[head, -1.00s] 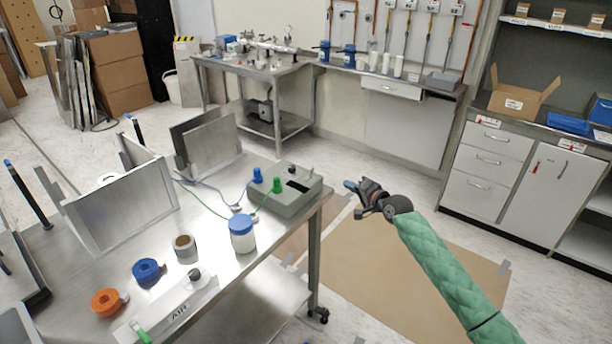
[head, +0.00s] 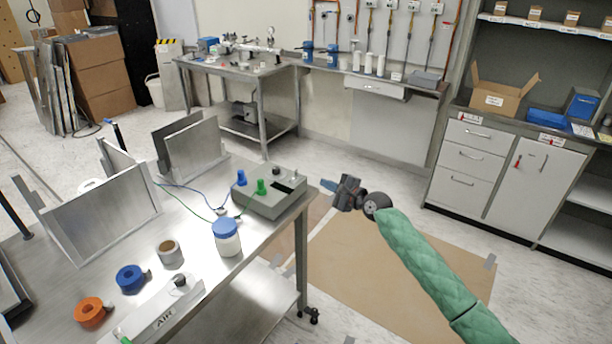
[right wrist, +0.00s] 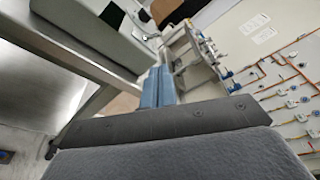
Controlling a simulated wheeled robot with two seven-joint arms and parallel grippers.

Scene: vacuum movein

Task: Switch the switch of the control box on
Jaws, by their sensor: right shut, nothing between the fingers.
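The control box (head: 270,204) is a grey box on the right end of the metal table. Its top carries a blue plug, a green plug, a dark recess, a black knob and a small switch (head: 296,174) near the back right edge. My right gripper (head: 328,185) is shut and empty, with blue fingertips pointing left toward the box. It is just right of the box, apart from it, beyond the table edge. In the right wrist view the blue fingers (right wrist: 158,87) are together and the box (right wrist: 85,32) is at the upper left. My left gripper is not in view.
A white jar with a blue lid (head: 227,240), tape rolls (head: 130,278) and metal bookend-like plates (head: 105,218) stand on the table (head: 195,228). Blue and green wires run from the box. The floor right of the table is open, with a brown sheet on it.

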